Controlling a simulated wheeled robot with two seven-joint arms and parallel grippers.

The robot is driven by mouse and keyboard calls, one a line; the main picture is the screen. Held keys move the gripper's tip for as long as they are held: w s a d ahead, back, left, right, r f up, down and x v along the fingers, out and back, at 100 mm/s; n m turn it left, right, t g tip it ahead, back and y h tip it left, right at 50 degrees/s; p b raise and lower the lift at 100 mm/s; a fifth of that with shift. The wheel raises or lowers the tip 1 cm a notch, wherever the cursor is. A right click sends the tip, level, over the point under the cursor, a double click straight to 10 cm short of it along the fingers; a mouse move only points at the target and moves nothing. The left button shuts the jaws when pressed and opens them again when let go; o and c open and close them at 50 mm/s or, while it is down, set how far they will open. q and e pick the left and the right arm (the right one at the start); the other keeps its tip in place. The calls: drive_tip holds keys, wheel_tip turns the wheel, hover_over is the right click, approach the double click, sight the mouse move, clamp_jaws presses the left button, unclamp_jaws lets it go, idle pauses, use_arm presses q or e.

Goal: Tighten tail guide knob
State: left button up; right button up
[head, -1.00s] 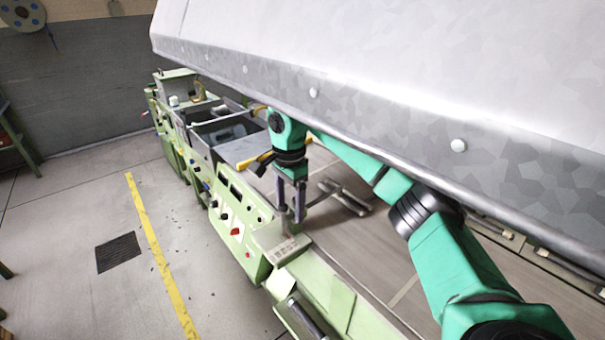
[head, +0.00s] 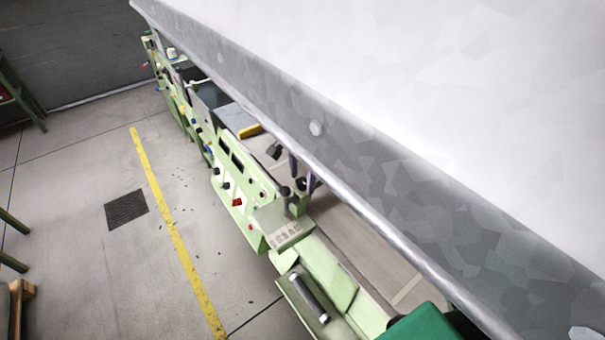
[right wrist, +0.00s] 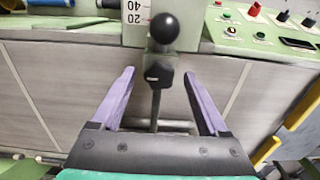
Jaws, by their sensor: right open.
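A black ball knob (right wrist: 163,27) on a dark clamp block and thin upright rod stands in the middle of the right wrist view. My right gripper (right wrist: 159,74) is open, its two purple fingers on either side of the block and rod with gaps on both sides. I cannot tell the exact depth between fingers and knob. In the head view only parts of the right gripper (head: 302,179) show below the grey hood edge, beside a dark upright post (head: 286,202) on the green machine. My left gripper is not in view.
A large grey metal hood (head: 400,190) covers the upper right of the head view and hides most of my right arm. The green machine (head: 237,183) carries buttons and a red knob. A control panel (right wrist: 268,30) lies at right in the wrist view.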

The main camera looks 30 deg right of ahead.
drive_tip(key=shift+c, duration=0.6)
clamp_jaws()
